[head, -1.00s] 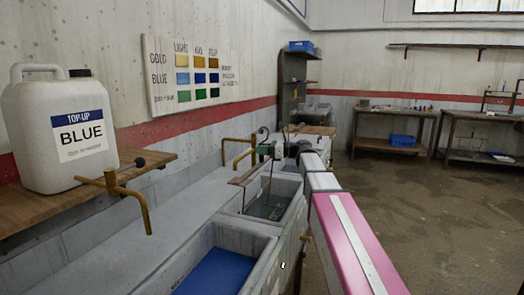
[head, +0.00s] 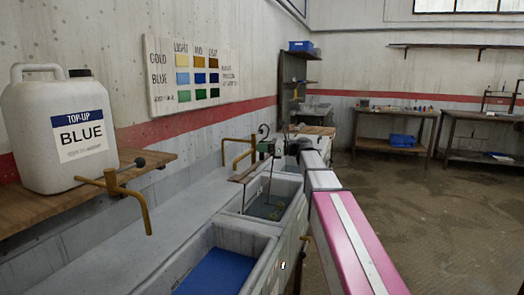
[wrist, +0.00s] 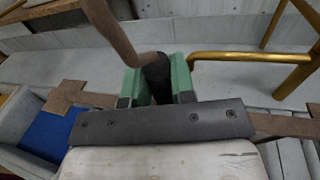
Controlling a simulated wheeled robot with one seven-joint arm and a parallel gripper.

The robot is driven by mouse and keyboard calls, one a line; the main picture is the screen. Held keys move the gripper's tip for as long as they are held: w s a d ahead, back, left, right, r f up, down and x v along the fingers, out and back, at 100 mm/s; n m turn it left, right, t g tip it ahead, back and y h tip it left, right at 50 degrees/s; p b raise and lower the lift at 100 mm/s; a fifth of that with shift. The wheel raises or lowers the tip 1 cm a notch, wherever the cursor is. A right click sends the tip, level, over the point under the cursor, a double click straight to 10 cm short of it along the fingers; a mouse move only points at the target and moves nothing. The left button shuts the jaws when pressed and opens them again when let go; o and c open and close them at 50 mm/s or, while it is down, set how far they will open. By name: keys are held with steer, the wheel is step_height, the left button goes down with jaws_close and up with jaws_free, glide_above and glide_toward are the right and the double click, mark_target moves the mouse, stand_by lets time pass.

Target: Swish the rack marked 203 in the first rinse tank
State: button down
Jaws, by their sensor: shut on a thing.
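My gripper (head: 271,147) is over the middle tank. In the wrist view its green fingers (wrist: 158,82) are shut on the dark grip of the rack's bent handle (wrist: 125,42). The rack's flat brown crossbar (wrist: 72,98) runs sideways under the gripper; it also shows in the head view (head: 248,171). Thin wires hang from the bar into the grey tank (head: 238,217), which holds murky grey-blue liquid (head: 268,207). The rack's lower part is at or in this liquid; how deep is unclear. No number is readable on the rack.
A tank of bright blue liquid (head: 216,272) stands nearer me. Brass taps (head: 240,150) project from the wall behind the tanks, close to the rack. A white jug (head: 62,128) labelled TOP-UP BLUE stands on a wooden shelf (head: 120,177). Floor on the right is clear.

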steer(key=r, duration=0.5)
steer(key=d+r, duration=0.1)
steer(key=r, duration=1.1)
steer(key=shift+s+d, duration=0.25)
stand_by(0.7)
